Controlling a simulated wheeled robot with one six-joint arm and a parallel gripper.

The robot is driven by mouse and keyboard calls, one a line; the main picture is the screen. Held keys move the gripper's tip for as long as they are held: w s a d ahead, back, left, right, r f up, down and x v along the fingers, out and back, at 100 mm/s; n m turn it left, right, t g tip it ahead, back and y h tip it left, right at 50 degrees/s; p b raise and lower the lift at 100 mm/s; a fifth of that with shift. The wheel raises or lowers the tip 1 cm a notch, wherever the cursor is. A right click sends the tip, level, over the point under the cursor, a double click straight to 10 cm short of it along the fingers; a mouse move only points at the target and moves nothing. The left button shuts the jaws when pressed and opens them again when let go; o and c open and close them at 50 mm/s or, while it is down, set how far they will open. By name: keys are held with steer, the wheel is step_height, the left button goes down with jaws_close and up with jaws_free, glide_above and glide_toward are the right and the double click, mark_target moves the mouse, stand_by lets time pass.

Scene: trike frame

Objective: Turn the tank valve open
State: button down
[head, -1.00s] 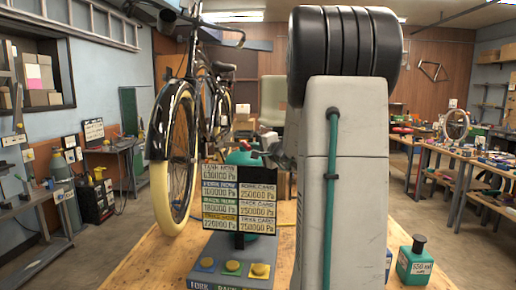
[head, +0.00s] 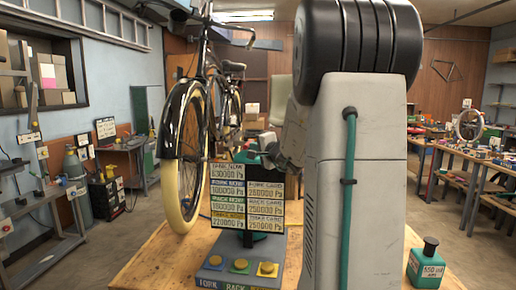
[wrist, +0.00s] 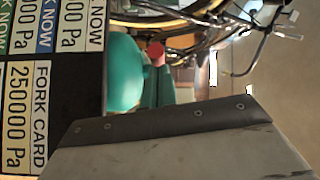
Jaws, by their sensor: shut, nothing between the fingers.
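The teal tank (head: 244,157) stands on the bench, mostly hidden behind the black pressure board (head: 247,200). In the wrist view the tank (wrist: 124,75) is a rounded teal body beside the board's edge. A small red knob (wrist: 156,52), possibly the valve, shows at the tank's end. My gripper (head: 262,158) is shut and empty, just above the board's upper right edge and near the tank's top. In the wrist view a broad grey part of my gripper fills the bottom. I cannot tell whether it touches the valve.
A bicycle (head: 190,130) with cream tyres stands close on the left. A base with coloured buttons (head: 240,265) sits before the board. A green bottle-like weight (head: 427,264) stands at the bench's right. Cluttered tables (head: 480,155) line the right side.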

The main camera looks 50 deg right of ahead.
steer(key=shift+a+f, duration=0.1)
stand_by(0.3)
steer(key=a+v, duration=0.2)
steer(key=v, duration=0.9)
steer(key=shift+w+r, duration=0.15)
steer(key=shift+r, duration=0.25)
